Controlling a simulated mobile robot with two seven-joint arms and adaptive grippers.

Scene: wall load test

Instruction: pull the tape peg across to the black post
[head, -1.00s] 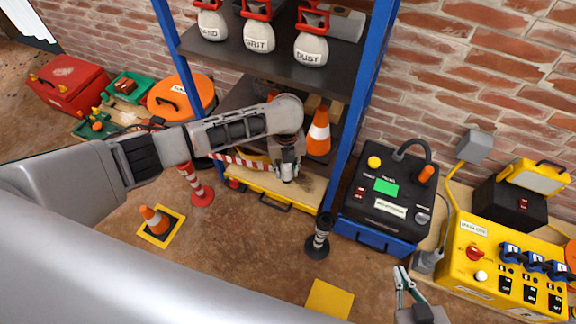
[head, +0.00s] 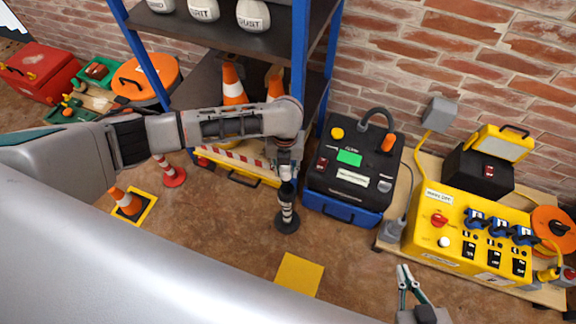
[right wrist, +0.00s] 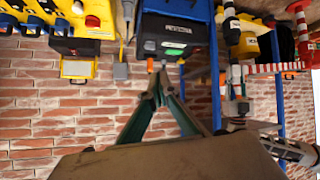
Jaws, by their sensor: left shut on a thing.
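The black post (head: 287,215) with pale bands stands upright on a round black base on the floor, in front of the shelf rack. My left gripper (head: 286,172) points down right at the post's top and is shut. The tape peg is hidden in its jaws. The red-and-white tape (head: 236,158) runs from the red-and-white post (head: 168,172) on the left towards my left gripper. I cannot tell whether the peg touches the black post. My right gripper (head: 404,282) is empty and away from the tape; its fingertips meet in the right wrist view (right wrist: 156,72).
A black-and-blue case (head: 350,175) stands just right of the post, and a yellow control box (head: 465,235) sits further right. The blue shelf rack (head: 302,60) rises behind. A yellow floor square (head: 299,274) lies in front. A cone (head: 126,201) stands at left.

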